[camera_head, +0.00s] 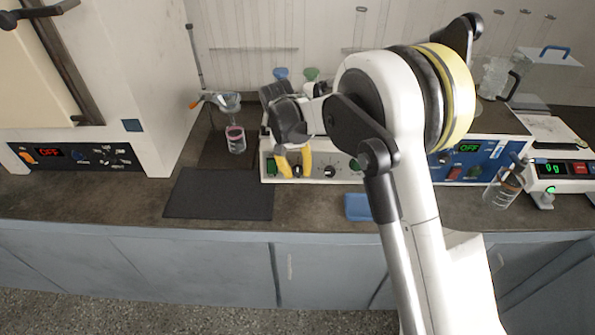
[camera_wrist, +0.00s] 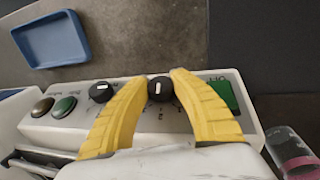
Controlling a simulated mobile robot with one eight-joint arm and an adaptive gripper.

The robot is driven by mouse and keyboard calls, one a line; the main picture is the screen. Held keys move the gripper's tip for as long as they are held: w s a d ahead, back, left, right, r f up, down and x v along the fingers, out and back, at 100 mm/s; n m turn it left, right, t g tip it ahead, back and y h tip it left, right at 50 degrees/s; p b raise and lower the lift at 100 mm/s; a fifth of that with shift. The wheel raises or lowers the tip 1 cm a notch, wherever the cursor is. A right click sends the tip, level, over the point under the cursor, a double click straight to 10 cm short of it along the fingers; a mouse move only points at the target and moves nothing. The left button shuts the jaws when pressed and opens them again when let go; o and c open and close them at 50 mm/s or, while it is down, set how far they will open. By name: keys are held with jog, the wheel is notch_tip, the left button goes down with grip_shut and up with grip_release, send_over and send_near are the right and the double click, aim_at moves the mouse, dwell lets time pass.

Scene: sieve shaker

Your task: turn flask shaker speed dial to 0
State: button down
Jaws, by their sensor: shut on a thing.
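The flask shaker's white front panel (camera_head: 345,172) is on the bench, partly hidden by my arm in the head view. In the wrist view, my gripper's yellow fingers (camera_wrist: 160,80) are shut on a black dial (camera_wrist: 160,89), one finger on each side of it. The dial has a white mark, and small scale figures are printed beside it, too small to read surely. A second black dial (camera_wrist: 101,92) is to the left on the panel, apart from the fingers. In the head view, my gripper (camera_head: 294,174) is at the left part of the panel.
A blue tray (camera_head: 357,207) lies on the bench before the panel. A flask with pink liquid (camera_head: 236,140) stands to the left, near a dark mat (camera_head: 219,195). A green switch (camera_wrist: 223,95) is close to one finger. A scale (camera_head: 566,175) stands at far right.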

jog(key=n+h, duration=0.1)
jog(key=h, duration=0.1)
jog(key=h+b, duration=0.1)
jog(key=h, duration=0.1)
jog(key=shift+a+f+n+h, duration=0.1)
jog(key=shift+f+n+h, duration=0.05)
jog(key=shift+n+h, duration=0.2)
jog(key=n+t+h+b, duration=0.1)
jog(key=h, duration=0.1)
jog(key=n+h+b, duration=0.1)
jog(key=h, duration=0.1)
jog(key=shift+t, duration=0.4)
jog(key=n+t+h+b, duration=0.1)
jog(key=h+b, duration=0.1)
jog(key=h, duration=0.1)
jog(key=shift+f+n, duration=0.1)
jog(key=shift+n, duration=0.25)
jog(key=n+t+h, duration=0.2)
jog(key=t+h, duration=0.1)
jog(key=shift+r+b, duration=0.2)
jog(key=shift+b, duration=0.15)
jog(key=shift+n+t+h, duration=0.25)
jog(key=shift+n+t, duration=0.15)
jog(key=c, duration=1.1)
grip_release()
